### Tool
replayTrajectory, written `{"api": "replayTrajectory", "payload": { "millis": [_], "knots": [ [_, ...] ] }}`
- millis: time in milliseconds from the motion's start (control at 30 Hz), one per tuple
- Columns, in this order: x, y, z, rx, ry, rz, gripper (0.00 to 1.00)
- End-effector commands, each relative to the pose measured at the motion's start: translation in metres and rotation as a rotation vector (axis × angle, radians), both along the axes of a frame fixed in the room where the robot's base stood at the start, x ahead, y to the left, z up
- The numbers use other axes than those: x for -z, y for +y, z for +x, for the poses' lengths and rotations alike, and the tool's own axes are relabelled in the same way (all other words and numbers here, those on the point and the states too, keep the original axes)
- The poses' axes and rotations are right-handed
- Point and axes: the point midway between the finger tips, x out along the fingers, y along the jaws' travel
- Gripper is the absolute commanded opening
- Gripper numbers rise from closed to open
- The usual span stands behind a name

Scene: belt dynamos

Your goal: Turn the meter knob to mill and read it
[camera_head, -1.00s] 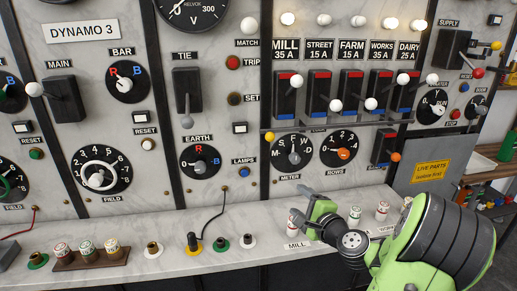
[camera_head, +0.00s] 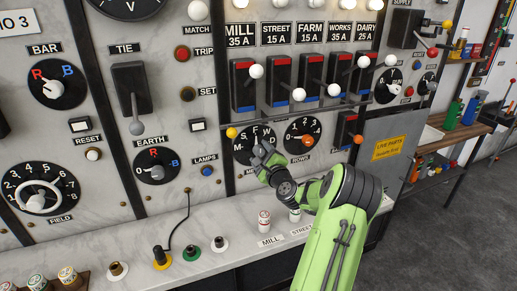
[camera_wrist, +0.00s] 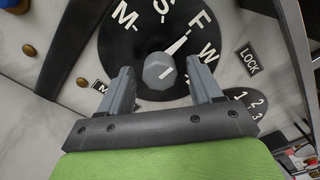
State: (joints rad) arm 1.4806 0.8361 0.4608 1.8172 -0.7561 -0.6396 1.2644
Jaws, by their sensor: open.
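The meter dial (camera_head: 241,144) is a black disc with white letters on the marble panel, below the mill and street switches. My gripper (camera_head: 259,153) is in front of it and hides much of its knob in the head view. In the wrist view the dial (camera_wrist: 120,45) shows M, S, F and W, and its grey knob (camera_wrist: 158,68) sits between my open gripper's fingers (camera_wrist: 161,84). A gap shows on both sides of the knob. A white pointer line slants up and right, roughly toward F. The mill switch (camera_head: 243,85) is at the upper left.
The rows dial (camera_head: 303,135) is close on the right, with an orange-handled switch (camera_head: 347,131) beyond it. A yellow knob (camera_head: 232,132) is at the dial's upper left. The marble ledge (camera_head: 228,262) below carries a mill fuse (camera_head: 264,221) and several terminals.

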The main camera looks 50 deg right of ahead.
Motion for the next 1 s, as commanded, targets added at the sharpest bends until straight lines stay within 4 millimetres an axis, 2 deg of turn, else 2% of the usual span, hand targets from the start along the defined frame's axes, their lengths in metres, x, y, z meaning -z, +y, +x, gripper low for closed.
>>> {"api": "replayTrajectory", "payload": {
  "millis": [33,167,433,800,1000],
  "knots": [
    [-0.001,-0.004,0.008,-0.002,-0.001,-0.002,0.64],
    [0.000,-0.011,0.019,-0.002,0.000,0.000,0.64],
    [0.001,-0.012,0.021,-0.001,0.001,0.001,0.64],
    [0.001,-0.012,0.020,-0.001,0.001,0.001,0.09],
    [0.001,-0.012,0.021,-0.003,0.009,-0.012,0.09]
  ]
}}
